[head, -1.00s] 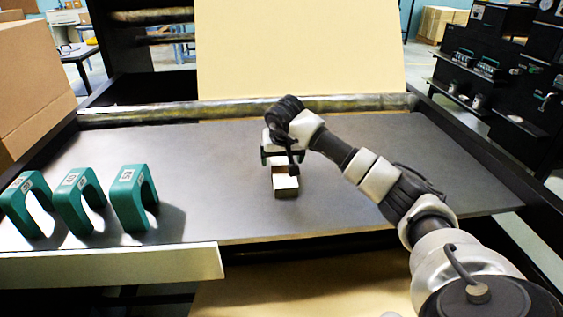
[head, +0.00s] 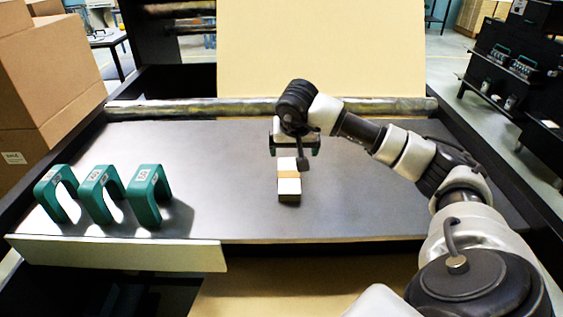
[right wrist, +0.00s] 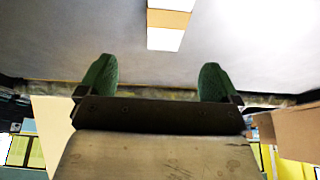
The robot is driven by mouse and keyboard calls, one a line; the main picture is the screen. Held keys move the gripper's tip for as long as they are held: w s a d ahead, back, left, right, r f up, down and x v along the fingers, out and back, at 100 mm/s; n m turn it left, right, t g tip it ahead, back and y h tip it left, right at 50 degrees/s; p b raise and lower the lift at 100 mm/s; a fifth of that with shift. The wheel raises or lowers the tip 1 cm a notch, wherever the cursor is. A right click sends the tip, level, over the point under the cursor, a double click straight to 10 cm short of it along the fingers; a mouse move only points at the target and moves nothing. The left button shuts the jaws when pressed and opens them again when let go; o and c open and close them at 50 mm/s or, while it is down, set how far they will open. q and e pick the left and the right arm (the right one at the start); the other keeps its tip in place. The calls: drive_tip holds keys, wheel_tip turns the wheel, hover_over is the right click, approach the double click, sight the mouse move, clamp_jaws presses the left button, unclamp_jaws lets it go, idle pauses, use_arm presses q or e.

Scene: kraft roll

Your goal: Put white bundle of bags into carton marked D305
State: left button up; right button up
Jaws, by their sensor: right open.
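The white bundle of bags (head: 289,187), with a tan band around its middle, lies on the grey table top. It also shows in the right wrist view (right wrist: 166,39), at the top and beyond the fingertips. My right gripper (head: 295,150) is just past the bundle's far end. Its green fingers (right wrist: 158,78) are spread apart with nothing between them. Brown cartons (head: 45,75) are stacked at the left edge; one bears a small white label (head: 14,158), too small to read. I cannot tell whether it says D305. My left gripper is not in view.
Several green arch-shaped pieces (head: 148,192) with labels stand at the table's left front. A roller (head: 200,107) and a hanging kraft sheet (head: 320,50) are at the back. Table to the bundle's left is clear. A dark rack (head: 510,75) stands at right.

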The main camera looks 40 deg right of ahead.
sight(289, 172)
drive_tip(key=x, duration=0.2)
drive_tip(key=shift+a+f, duration=0.2)
drive_tip(key=shift+f, duration=0.15)
drive_tip(key=f, duration=0.1)
drive_tip(key=w+f, duration=0.1)
drive_tip(key=shift+w+d+f, duration=0.1)
drive_tip(key=shift+w+f, duration=0.2)
drive_tip(key=shift+d+f+p, duration=0.15)
drive_tip(key=shift+f+p, duration=0.15)
drive_tip(key=shift+p, duration=0.1)
drive_tip(key=x, duration=0.1)
drive_tip(key=p+x, duration=0.1)
drive_tip(key=x, duration=0.1)
drive_tip(key=shift+f, duration=0.4)
drive_tip(key=shift+w+f, duration=0.1)
drive_tip(key=shift+f, duration=0.4)
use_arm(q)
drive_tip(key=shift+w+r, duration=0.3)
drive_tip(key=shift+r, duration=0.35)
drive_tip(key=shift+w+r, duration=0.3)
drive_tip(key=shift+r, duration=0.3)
use_arm(e)
drive_tip(key=c, duration=1.1)
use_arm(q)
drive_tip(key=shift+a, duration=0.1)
use_arm(e)
drive_tip(key=shift+c, duration=0.2)
